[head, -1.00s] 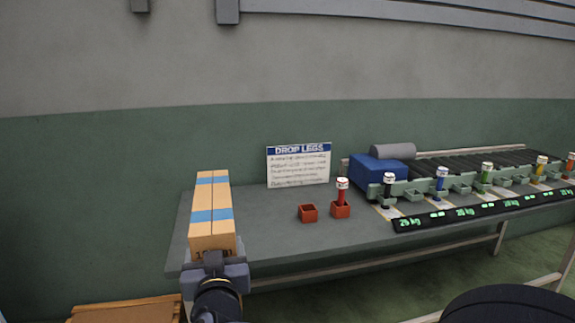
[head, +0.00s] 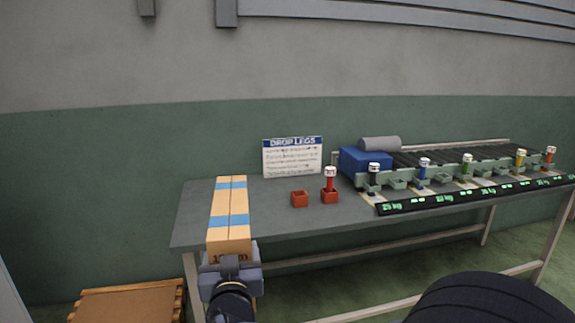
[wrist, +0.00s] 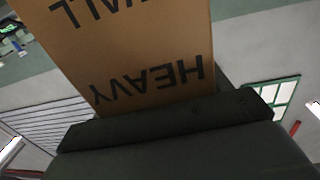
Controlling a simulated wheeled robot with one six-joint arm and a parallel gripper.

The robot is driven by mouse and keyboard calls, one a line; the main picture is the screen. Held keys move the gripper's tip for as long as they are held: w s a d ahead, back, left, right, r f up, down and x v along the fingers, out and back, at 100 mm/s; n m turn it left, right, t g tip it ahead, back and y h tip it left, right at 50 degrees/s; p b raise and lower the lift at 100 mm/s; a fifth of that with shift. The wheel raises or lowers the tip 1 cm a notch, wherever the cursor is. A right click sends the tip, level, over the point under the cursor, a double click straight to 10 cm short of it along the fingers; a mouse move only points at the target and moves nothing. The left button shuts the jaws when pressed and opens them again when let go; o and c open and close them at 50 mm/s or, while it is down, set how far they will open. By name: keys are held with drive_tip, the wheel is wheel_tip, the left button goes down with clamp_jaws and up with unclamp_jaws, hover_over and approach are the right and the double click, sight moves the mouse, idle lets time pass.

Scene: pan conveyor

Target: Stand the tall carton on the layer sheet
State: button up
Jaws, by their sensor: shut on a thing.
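The tall carton (head: 230,220) is tan with blue bands. It lies lengthwise away from me in the head view, its near end in my gripper (head: 230,268). My gripper is shut on the carton. In the wrist view the carton (wrist: 135,50) fills the upper middle, with dark printed letters reading "HEAVY", and the dark gripper (wrist: 180,120) is against it. The carton overlaps the left end of the table in the head view; I cannot tell whether it touches it. A brown wooden surface (head: 130,303) shows at the lower left; I cannot tell whether a layer sheet lies there.
A blue box (head: 365,160) and a roller conveyor (head: 440,156) with several coloured pegs stand to the right. Floor shows below the table.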

drive_tip(key=w+d+f+m+h, duration=0.1)
drive_tip(key=d+f+m+h, duration=0.15)
drive_tip(key=d+f, duration=0.5)
drive_tip(key=w+d+f+m+h, duration=0.1)
drive_tip(key=w+d+f+h, duration=0.3)
drive_tip(key=d, duration=0.6)
drive_tip(key=s+d+f+m+h, duration=0.1)
drive_tip(key=d+f+m+h, duration=0.1)
drive_tip(key=d+f, duration=0.6)
wheel_tip(320, 180, up, 20)
drive_tip(key=d+p, duration=0.1)
drive_tip(key=p, duration=1.8)
drive_tip(key=s+f+n+y, duration=0.1)
drive_tip(key=s+f+y, duration=0.1)
drive_tip(key=f, duration=0.5)
drive_tip(key=s+f+n+y, duration=0.2)
drive_tip(key=s+f+y, duration=0.1)
drive_tip(key=f, duration=0.3)
drive_tip(key=shift+s+f+y, duration=0.35)
drive_tip(key=shift+s+f, duration=0.05)
drive_tip(key=shift+s, duration=0.4)
drive_tip(key=shift+n, duration=0.25)
